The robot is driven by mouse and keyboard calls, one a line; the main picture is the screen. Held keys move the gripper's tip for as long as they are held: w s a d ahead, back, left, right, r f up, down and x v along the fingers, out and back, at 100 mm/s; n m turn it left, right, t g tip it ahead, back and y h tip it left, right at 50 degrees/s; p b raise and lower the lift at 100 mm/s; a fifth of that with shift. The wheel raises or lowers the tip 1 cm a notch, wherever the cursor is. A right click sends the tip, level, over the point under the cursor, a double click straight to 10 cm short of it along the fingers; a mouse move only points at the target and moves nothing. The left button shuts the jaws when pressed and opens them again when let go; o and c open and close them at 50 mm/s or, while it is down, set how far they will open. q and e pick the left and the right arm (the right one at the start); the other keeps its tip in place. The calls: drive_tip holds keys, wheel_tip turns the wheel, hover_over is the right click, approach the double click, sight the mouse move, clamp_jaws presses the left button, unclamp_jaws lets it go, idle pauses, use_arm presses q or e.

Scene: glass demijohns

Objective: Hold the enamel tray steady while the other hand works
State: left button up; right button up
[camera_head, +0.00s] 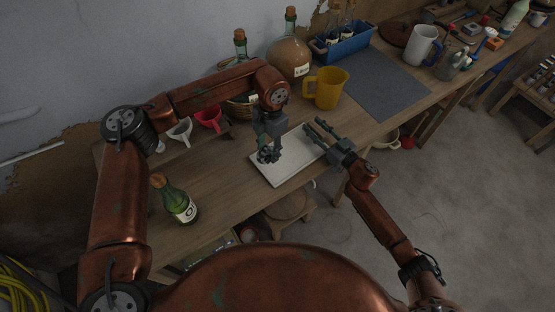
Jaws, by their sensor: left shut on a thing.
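The white enamel tray (286,176) lies flat on the wooden workbench, close to its front edge. My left gripper (268,156) points down at the tray's left part and is shut on the tray; its fingers hide the exact contact. My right gripper (315,127) reaches in from the right over the tray's right end. Its two fingers are apart with nothing seen between them.
A yellow jug (327,88), an amber demijohn (289,58) and a blue crate (342,45) with bottles stand behind. A green bottle (179,203) stands at the left front. White (180,131) and red (208,117) funnels are near my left arm. The grey mat (385,82) is clear.

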drive_tip(key=shift+d, duration=0.1)
drive_tip(key=v, duration=1.1)
drive_tip(key=shift+s+d, duration=0.25)
drive_tip(key=shift+s, duration=0.1)
